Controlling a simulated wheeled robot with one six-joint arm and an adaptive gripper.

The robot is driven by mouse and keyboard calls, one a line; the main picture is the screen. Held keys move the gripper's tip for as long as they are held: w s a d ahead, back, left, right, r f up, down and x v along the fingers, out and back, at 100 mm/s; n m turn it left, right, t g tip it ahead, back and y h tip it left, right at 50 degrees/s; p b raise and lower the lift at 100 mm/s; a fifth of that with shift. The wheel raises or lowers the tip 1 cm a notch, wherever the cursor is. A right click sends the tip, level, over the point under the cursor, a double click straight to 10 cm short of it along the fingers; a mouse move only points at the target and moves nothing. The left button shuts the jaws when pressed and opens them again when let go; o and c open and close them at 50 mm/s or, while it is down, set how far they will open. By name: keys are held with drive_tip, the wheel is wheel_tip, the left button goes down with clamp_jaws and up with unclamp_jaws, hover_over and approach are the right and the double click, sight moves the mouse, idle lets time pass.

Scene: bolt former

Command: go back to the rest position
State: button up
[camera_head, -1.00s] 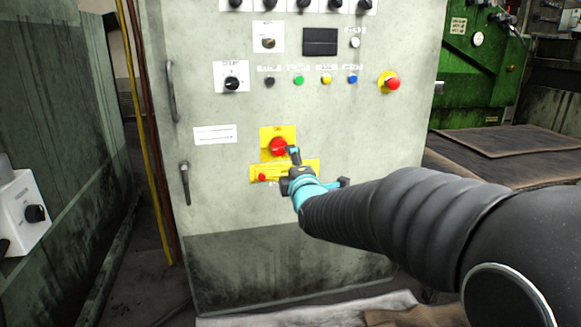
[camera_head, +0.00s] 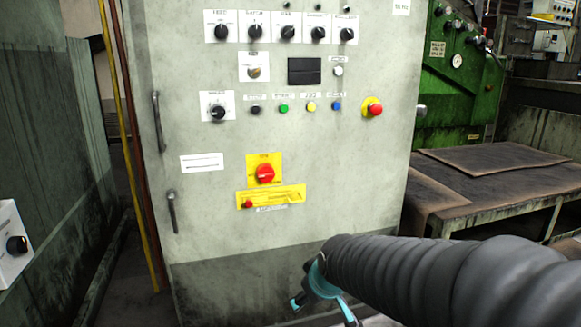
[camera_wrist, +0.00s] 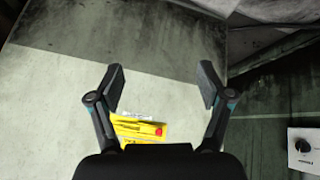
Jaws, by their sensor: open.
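My gripper (camera_head: 322,303) is low in front of the control cabinet (camera_head: 225,232), below the yellow plates in the head view. In the wrist view its two fingers (camera_wrist: 160,88) are spread apart with nothing between the tips. The red rotary switch (camera_head: 264,174) sits on a yellow plate at the cabinet's middle. Under it is a yellow strip (camera_head: 285,195) with a small red knob (camera_head: 248,204). In the wrist view the yellow strip (camera_wrist: 140,130) shows beyond the gripper body, apart from the fingers, and is partly hidden by my gripper.
A red emergency button (camera_head: 375,107) and a row of coloured buttons are higher on the cabinet. Door handles (camera_head: 172,212) stick out on its left side. A white box with a black knob (camera_head: 15,245) is at the far left. A brown table (camera_head: 490,165) stands at right.

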drive_tip(key=s+d+r+m+h+p, duration=0.1)
drive_tip(key=s+d+r+m+p, duration=0.2)
drive_tip(key=s, duration=0.6)
drive_tip(key=s+d+r+m+g+p, duration=0.1)
drive_tip(key=s+d+r+m+p, duration=0.2)
drive_tip(key=s+d+r, duration=0.5)
drive_tip(key=s+r+p, duration=0.1)
drive_tip(key=s, duration=0.1)
drive_tip(key=shift+s+r+m+h+p, duration=0.2)
drive_tip(key=shift+s+m+h+p, duration=0.1)
drive_tip(key=shift+m+h, duration=0.1)
